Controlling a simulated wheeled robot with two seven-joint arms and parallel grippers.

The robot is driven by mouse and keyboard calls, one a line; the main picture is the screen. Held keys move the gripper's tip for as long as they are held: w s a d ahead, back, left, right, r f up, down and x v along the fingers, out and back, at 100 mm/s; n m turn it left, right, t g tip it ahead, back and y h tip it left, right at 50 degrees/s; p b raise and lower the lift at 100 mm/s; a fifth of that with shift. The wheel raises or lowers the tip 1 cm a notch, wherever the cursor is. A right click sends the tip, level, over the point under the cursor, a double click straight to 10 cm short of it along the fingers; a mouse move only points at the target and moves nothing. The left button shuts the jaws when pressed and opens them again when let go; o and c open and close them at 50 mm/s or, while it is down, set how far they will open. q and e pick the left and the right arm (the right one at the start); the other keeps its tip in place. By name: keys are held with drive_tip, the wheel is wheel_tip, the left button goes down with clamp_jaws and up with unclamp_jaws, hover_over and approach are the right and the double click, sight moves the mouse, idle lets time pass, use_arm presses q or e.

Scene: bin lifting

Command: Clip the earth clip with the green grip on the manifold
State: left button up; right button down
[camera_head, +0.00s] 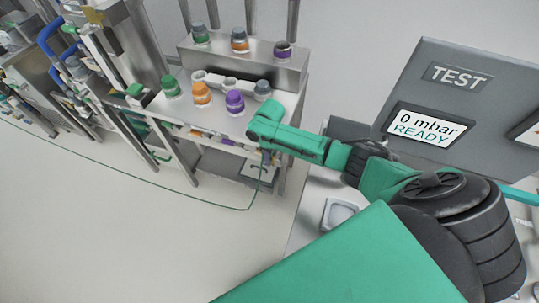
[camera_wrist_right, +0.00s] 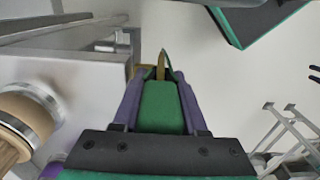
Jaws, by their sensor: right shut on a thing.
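The earth clip shows in the right wrist view, with its green grip (camera_wrist_right: 160,105) between the purple fingers of my right gripper (camera_wrist_right: 160,78). Its brass-coloured jaw (camera_wrist_right: 163,66) points away past the fingertips, beside a steel block. In the head view my right arm reaches over the front right corner of the steel manifold stand (camera_head: 205,112). The clip itself is mostly hidden there; its thin green cable (camera_head: 185,196) hangs below the wrist and runs left along the floor. I cannot tell whether the jaw touches the metal. My left gripper is not in view.
Green (camera_head: 171,86), orange (camera_head: 201,94) and purple (camera_head: 235,101) capped ports stand on the stand, with more on a raised steel box (camera_head: 245,62) behind. A grey TEST panel (camera_head: 455,110) reads "0 mbar READY" at right. The floor in front is clear except for the cable.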

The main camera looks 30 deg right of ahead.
drive_tip(key=shift+f, duration=0.1)
drive_tip(key=shift+c, duration=1.8)
unclamp_jaws()
drive_tip(key=shift+w+r, duration=0.1)
drive_tip(key=shift+r, duration=0.15)
drive_tip(key=r+b, duration=0.1)
drive_tip(key=r, duration=1.3)
drive_tip(key=shift+s, duration=0.2)
drive_tip(key=shift+a, duration=0.1)
